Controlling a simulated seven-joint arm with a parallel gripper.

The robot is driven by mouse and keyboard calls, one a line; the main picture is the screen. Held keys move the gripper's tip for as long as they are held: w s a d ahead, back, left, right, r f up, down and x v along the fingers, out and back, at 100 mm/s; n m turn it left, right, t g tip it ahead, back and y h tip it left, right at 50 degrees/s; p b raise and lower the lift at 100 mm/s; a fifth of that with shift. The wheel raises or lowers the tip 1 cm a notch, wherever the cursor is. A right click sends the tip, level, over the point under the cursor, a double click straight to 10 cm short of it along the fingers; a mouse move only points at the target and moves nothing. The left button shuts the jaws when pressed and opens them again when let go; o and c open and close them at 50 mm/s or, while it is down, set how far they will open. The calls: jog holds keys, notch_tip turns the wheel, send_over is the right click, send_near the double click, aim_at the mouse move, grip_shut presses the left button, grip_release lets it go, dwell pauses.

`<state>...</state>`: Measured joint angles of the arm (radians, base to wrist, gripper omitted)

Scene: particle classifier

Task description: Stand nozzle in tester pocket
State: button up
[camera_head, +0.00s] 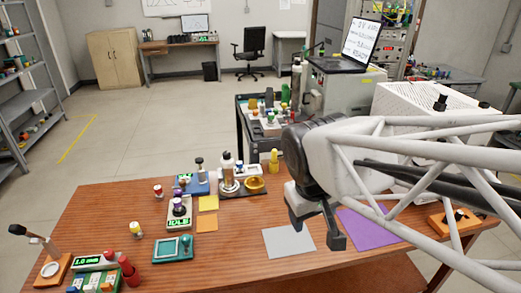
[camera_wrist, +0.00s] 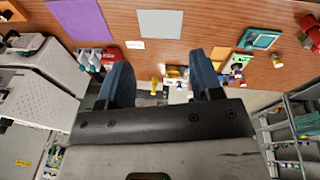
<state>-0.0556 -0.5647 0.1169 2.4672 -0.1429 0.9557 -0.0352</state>
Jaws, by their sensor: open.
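My gripper (camera_head: 318,222) is open and empty above the right part of the wooden table, near a grey sheet. Its two blue fingers also show wide apart in the wrist view (camera_wrist: 160,80). I cannot tell for sure which part is the nozzle; a small yellow upright piece (camera_head: 273,161) stands at the table's back edge, left of my gripper. The tester is not certain either: a pale device with a green display (camera_head: 180,222) holds a dark, purple-banded piece, and a teal device (camera_head: 173,249) lies in front of it. No pocket can be made out.
A grey sheet (camera_head: 289,242) and a purple sheet (camera_head: 370,224) lie flat on the table (camera_head: 225,262). A black tray (camera_head: 240,192) with a bottle and yellow bowl stands at the back. An orange block (camera_head: 453,221) is far right. The front middle is clear.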

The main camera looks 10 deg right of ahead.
jog(key=s+m, duration=0.1)
jog(key=s+m+y, duration=0.1)
jog(key=s, duration=0.1)
jog(key=shift+s+d+r+t, duration=0.1)
jog(key=shift+s+r+t, duration=0.1)
jog(key=shift+s+t, duration=0.1)
dwell(1.1)
